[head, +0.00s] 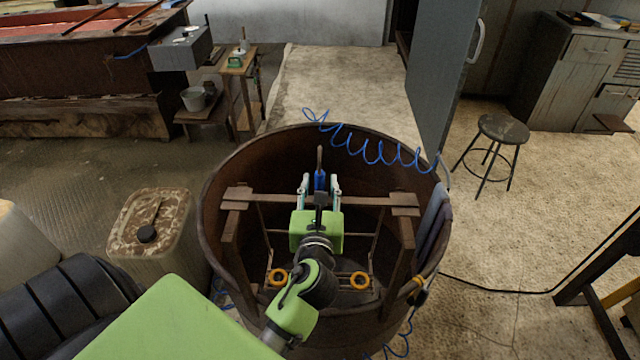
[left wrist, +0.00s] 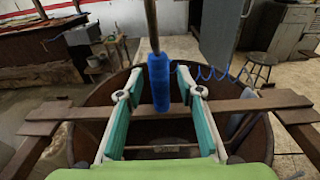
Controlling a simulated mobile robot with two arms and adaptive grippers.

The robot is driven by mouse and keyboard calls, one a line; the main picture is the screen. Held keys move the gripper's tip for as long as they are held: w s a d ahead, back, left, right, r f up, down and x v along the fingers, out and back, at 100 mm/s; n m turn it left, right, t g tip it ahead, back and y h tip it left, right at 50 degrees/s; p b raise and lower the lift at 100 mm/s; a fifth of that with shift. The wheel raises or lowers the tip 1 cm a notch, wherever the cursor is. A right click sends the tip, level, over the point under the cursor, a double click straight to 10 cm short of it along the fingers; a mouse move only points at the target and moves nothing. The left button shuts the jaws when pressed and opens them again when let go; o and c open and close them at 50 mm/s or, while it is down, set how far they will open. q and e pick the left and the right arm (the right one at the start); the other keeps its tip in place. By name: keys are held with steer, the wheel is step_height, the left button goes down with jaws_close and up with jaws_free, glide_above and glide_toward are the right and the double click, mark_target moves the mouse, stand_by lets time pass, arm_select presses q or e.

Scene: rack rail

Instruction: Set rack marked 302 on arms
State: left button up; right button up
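My left gripper (head: 320,180) is over the round rusty vat. Its pale fingers are open, one on each side of a blue grip (head: 320,180) with a rod rising from it. In the left wrist view the blue grip (left wrist: 160,82) stands upright between the fingers, with gaps on both sides. A brown crossbar (head: 270,199) spans the vat, its ends at two wooden arms (head: 230,235) (head: 404,245). Below it is a thin-rod frame with orange rings (head: 278,277) (head: 359,280), partly hidden by my arm. I cannot read any number 302. My right gripper is out of view.
The vat's rim (head: 228,155) surrounds the work. A coiled blue hose (head: 370,150) crosses its far edge. A camouflage canister (head: 150,225) stands left, a grey cloth (head: 432,220) hangs at right. A stool (head: 503,130) stands beyond. Floor behind the vat is clear.

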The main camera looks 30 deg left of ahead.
arm_select(q)
steer(key=v, duration=0.7)
steer(key=shift+s, duration=0.2)
